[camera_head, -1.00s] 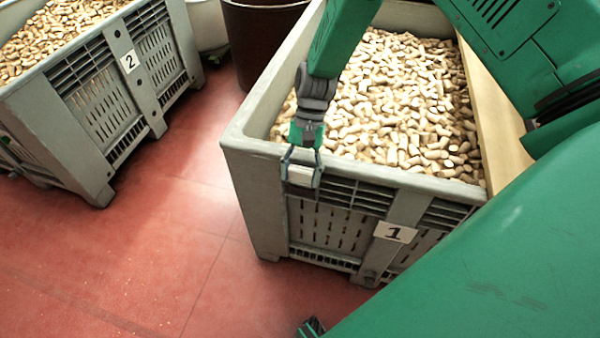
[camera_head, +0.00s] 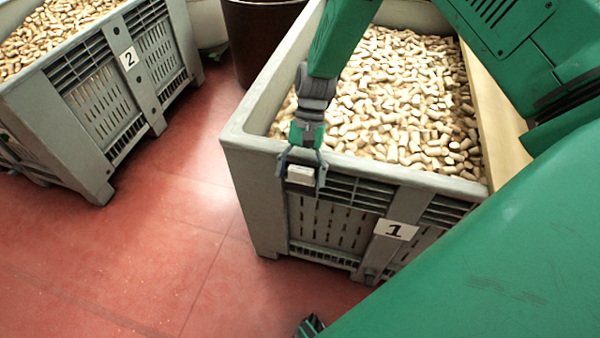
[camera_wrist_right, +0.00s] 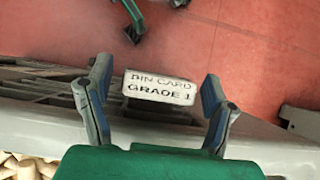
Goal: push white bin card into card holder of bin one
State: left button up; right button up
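The white bin card (camera_head: 300,175) is at the upper left of bin one's front wall, just below the rim. In the right wrist view the card (camera_wrist_right: 160,87) reads "BIN CARD GRADE 1". My right gripper (camera_head: 302,172) is open around it, one finger on each side. In the right wrist view the gripper (camera_wrist_right: 157,100) shows a gap between each finger and the card. Bin one (camera_head: 345,172) is a grey crate with a "1" label (camera_head: 396,230). I cannot clearly make out the card holder or how deep the card sits. My left gripper is not in view.
Cork stoppers (camera_head: 410,100) fill bin one. Bin two (camera_head: 85,135), also with corks, stands at the left with a "2" label (camera_head: 129,58). A dark round container (camera_head: 262,40) stands behind. Red floor (camera_head: 170,240) lies open between the bins.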

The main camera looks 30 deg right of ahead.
jog(key=v, duration=1.2)
jog(key=shift+w+f, duration=0.1)
